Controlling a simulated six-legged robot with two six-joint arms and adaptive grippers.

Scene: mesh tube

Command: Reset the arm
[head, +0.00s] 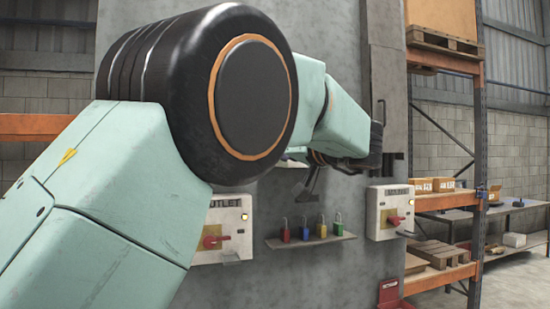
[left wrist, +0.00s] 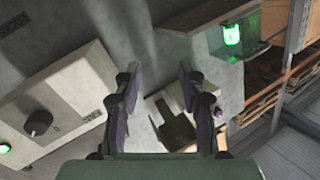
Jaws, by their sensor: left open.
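My left arm (head: 110,150) comes in from the left of the head view, bent at a large black joint, and its far part reaches right in front of the grey concrete pillar. Dark parts that seem to be my left gripper (head: 308,183) hang partly hidden below the forearm. In the left wrist view my left gripper (left wrist: 158,80) is open, its two dark fingers apart with nothing held between them. My right gripper is in neither view.
Two pale switch boxes with red handles, one left (head: 222,230) and one right (head: 390,212), flank a small shelf (head: 310,241) holding several coloured padlocks. An orange rack (head: 445,200) stands right. The left wrist view shows a grey knob box (left wrist: 55,95) and a green lamp (left wrist: 232,34).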

